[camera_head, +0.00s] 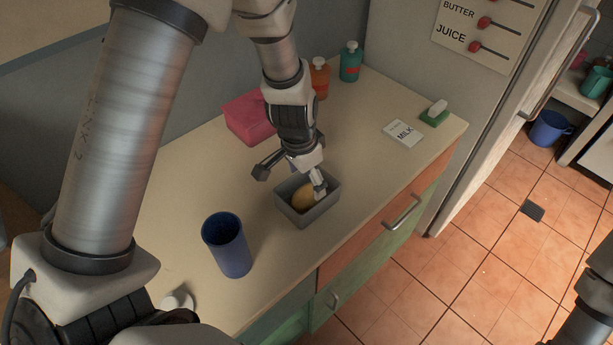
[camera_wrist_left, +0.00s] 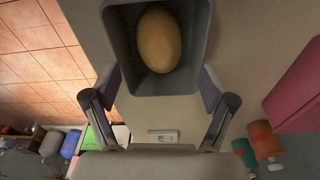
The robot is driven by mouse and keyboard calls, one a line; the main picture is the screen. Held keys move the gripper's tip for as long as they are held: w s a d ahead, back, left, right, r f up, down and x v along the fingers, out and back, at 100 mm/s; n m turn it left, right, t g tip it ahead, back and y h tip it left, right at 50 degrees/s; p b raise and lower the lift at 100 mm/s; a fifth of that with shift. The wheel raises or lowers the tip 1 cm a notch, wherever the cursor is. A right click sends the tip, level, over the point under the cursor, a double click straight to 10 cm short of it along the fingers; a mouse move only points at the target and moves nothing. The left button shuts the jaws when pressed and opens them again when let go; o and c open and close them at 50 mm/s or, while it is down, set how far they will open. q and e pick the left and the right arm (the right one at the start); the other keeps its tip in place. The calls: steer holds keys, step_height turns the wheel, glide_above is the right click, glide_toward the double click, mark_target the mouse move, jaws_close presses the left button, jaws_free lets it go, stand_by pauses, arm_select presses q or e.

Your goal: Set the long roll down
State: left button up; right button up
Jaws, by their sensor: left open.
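The long roll (camera_head: 303,197), a smooth yellow-brown oval, lies in a small grey bin (camera_head: 306,217) on the counter. The left wrist view shows the roll (camera_wrist_left: 158,40) inside the bin (camera_wrist_left: 160,106) from above, with clear space between it and the fingers. My left gripper (camera_head: 290,181) is open over the bin, its fingers spread wide. In the left wrist view, the fingertips of the gripper (camera_wrist_left: 159,80) appear on either side of the bin's near end. Nothing is between them but the bin; whether they touch it I cannot tell. My right gripper does not show.
A blue cup (camera_head: 228,248) stands left of the bin near the counter's front. A pink block (camera_head: 248,118), an orange bottle (camera_head: 319,78) and a teal bottle (camera_head: 350,62) stand behind. A MILK card (camera_head: 404,132) and green sponge (camera_head: 434,114) lie right. Bare counter surrounds the bin.

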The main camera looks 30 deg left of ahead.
mark_target(301, 194)
arm_select(q)
steer(key=shift+r+p, duration=0.35)
steer(key=shift+p, duration=0.05)
steer(key=shift+r+p, duration=0.55)
steer(key=shift+r, duration=0.15)
step_height(301, 194, up, 11)
steer(key=s, duration=0.1)
steer(key=shift+s+a, duration=0.15)
steer(key=shift+a, duration=0.2)
